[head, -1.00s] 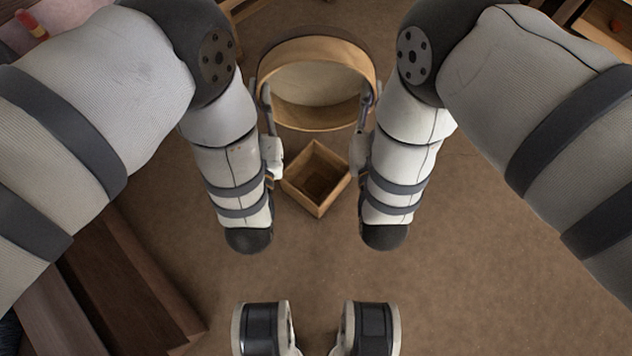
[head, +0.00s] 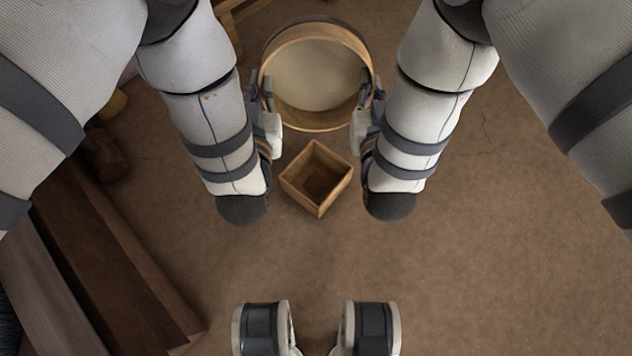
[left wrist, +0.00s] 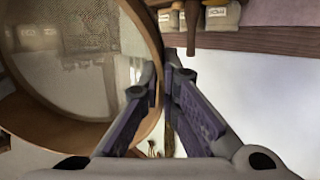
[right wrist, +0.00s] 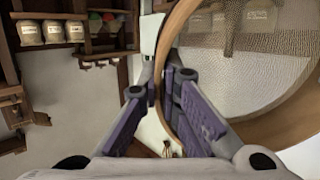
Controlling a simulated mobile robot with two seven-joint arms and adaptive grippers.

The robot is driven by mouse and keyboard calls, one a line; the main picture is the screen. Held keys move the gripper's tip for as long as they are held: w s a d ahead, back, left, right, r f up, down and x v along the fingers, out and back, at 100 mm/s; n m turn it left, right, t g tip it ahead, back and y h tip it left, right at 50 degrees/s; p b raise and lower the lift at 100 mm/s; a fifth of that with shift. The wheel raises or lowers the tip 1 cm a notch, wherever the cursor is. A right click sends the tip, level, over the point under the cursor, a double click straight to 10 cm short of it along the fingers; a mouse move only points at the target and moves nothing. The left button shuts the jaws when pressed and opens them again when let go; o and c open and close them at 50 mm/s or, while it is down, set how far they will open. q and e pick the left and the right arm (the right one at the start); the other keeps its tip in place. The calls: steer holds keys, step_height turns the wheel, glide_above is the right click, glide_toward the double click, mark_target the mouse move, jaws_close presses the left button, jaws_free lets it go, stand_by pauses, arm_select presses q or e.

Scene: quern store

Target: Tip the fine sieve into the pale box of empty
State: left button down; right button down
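The fine sieve (head: 316,78) is a round wooden hoop with a pale mesh, held up between my two arms in the head view. My left gripper (head: 268,92) is shut on its left rim, and my right gripper (head: 368,94) is shut on its right rim. The rim shows between the fingers in the left wrist view (left wrist: 160,84) and the right wrist view (right wrist: 161,86). The mesh looks bare and see-through there. The pale wooden box (head: 300,190) stands open on the floor, below and nearer than the sieve in the head view; its inside is shadowed.
Dark planks or a wooden bench (head: 110,260) lie at the left, with a round brown thing (head: 104,158) beyond them. Shelves with labelled jars or sacks (right wrist: 50,32) show in the right wrist view. The floor around the box and to the right is clear.

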arm_select(q)
steer(key=shift+w+d+g, duration=0.1)
steer(key=shift+w+g, duration=0.15)
steer(key=shift+g, duration=0.05)
arm_select(e)
steer(key=shift+w+a+f+g, duration=0.1)
steer(key=shift+w+f+g, duration=0.05)
steer(key=shift+w+g, duration=0.15)
arm_select(q)
steer(key=shift+w+f+g, duration=0.15)
steer(key=shift+w+g, duration=0.4)
steer(key=shift+g, duration=0.05)
arm_select(e)
steer(key=shift+w+f+g, duration=0.1)
steer(key=shift+w+g, duration=0.35)
steer(key=shift+g, duration=0.15)
arm_select(q)
steer(key=shift+w+f+g, duration=0.15)
steer(key=shift+f+g, duration=0.1)
steer(key=shift+g, duration=0.05)
arm_select(e)
steer(key=shift+w+f+g, duration=0.15)
steer(key=shift+f+g, duration=0.1)
steer(key=shift+g, duration=0.15)
